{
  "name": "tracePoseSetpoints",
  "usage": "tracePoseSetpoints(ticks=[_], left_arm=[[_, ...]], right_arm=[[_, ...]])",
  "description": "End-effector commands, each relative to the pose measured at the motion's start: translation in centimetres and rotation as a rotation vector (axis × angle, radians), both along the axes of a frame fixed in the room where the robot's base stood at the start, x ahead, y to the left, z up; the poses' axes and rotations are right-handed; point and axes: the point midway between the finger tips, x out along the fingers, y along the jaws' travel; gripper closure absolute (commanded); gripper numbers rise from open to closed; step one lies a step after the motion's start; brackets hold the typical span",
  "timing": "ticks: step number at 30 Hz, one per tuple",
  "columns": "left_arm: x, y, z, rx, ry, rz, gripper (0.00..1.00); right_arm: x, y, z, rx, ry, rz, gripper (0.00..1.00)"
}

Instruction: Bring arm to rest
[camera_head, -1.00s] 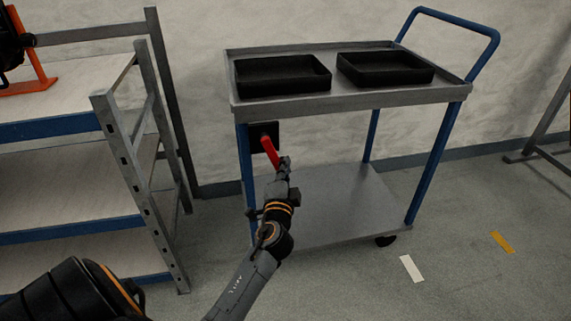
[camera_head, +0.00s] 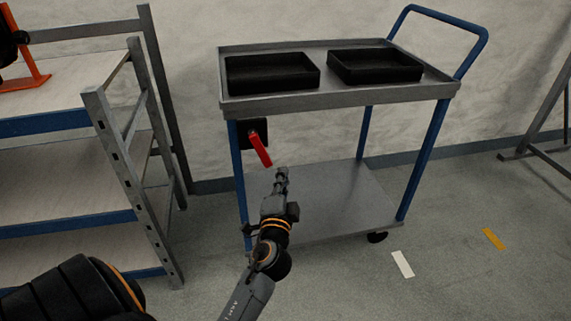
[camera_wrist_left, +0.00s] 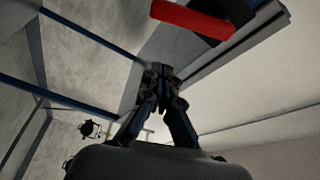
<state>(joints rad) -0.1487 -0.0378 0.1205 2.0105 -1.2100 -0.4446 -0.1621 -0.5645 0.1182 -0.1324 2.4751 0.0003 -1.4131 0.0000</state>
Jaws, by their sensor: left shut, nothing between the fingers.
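My left gripper (camera_head: 281,173) is shut and empty in front of the cart, below the red lever. In the left wrist view its fingertips (camera_wrist_left: 160,75) meet, with nothing between them. The red lever (camera_head: 260,149) hangs tilted down to the right from a black plate (camera_head: 247,131) near the cart's left front leg. In the left wrist view the red lever (camera_wrist_left: 192,19) is at the top, apart from the fingers. My right gripper is in neither view.
The grey cart (camera_head: 340,100) has blue legs and carries two black trays, the left one (camera_head: 232,76) and the right one (camera_head: 376,78). A shelf rack (camera_head: 105,130) stands close on the left. An orange stand (camera_head: 30,80) is on its top.

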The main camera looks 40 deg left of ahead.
Motion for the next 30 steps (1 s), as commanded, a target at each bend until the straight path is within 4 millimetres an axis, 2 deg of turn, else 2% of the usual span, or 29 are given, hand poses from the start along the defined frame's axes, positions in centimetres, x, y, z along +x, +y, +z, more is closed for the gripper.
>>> tracePoseSetpoints(ticks=[6,14,17,20,23,27,30], left_arm=[[-2.0,-1.3,-0.3,-0.001,-0.001,-0.002,1.0],[-2.3,-1.4,-0.3,-0.007,-0.002,-0.001,1.0],[-2.9,-1.3,-0.8,-0.073,-0.001,0.006,1.0],[-4.3,-1.4,-2.4,-0.229,0.014,0.018,1.0],[-6.4,-2.4,-5.3,-0.463,0.066,0.029,1.0],[-9.5,-5.8,-9.5,-0.773,0.2,0.028,1.0],[-11.7,-8.5,-11.6,-0.933,0.304,0.023,1.0]], right_arm=[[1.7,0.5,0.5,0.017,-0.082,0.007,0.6],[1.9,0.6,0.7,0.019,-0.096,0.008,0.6],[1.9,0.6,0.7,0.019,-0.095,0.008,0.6],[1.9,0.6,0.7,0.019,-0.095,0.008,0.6],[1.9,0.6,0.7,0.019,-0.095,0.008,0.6],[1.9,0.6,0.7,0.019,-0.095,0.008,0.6],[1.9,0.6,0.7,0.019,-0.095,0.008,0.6]])
